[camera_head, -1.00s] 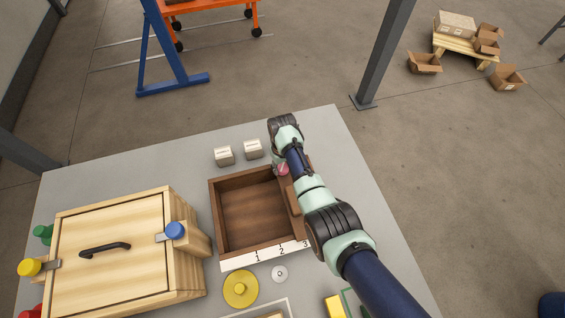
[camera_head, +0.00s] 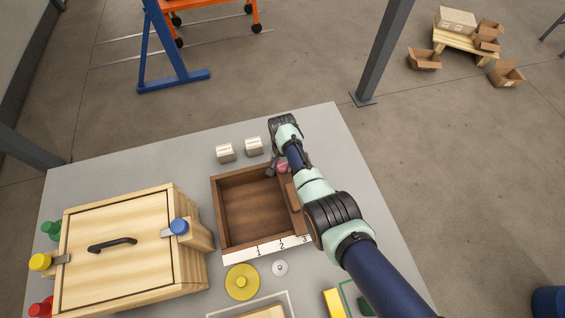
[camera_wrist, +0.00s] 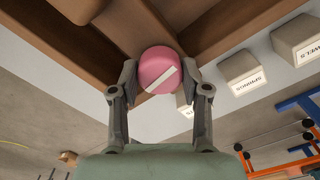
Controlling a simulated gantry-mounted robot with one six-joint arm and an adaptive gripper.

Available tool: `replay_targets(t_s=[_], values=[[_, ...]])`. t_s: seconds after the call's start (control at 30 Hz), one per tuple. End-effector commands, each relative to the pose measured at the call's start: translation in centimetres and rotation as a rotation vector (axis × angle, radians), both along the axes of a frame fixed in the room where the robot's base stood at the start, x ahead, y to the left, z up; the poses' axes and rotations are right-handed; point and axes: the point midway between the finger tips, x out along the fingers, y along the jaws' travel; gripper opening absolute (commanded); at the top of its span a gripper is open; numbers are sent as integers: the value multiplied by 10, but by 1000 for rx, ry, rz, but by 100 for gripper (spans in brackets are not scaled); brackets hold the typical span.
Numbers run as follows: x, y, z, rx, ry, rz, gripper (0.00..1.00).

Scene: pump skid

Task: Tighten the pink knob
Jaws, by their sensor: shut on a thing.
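The pink knob (camera_wrist: 158,68) is round with a white stripe across its face, and the stripe is tilted in the wrist view. It sits at the far right corner of the brown wooden tray (camera_head: 250,212), where it also shows in the head view (camera_head: 283,167). My gripper (camera_wrist: 159,76) has one finger on each side of the knob and is shut on it. In the head view my arm partly covers the knob and the tray's right side. The knob's shaft is hidden.
A wooden box (camera_head: 115,245) with a black handle and coloured knobs stands at left. A numbered strip (camera_head: 270,248), a yellow disc (camera_head: 242,282) and a small pale disc (camera_head: 280,268) lie in front of the tray.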

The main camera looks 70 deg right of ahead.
Motion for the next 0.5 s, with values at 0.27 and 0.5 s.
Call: replay_targets(t_s=[0.27,0.5], values=[[0,0,0,-1,0,-108,12],[0,0,0,-1,0,-137,12]])
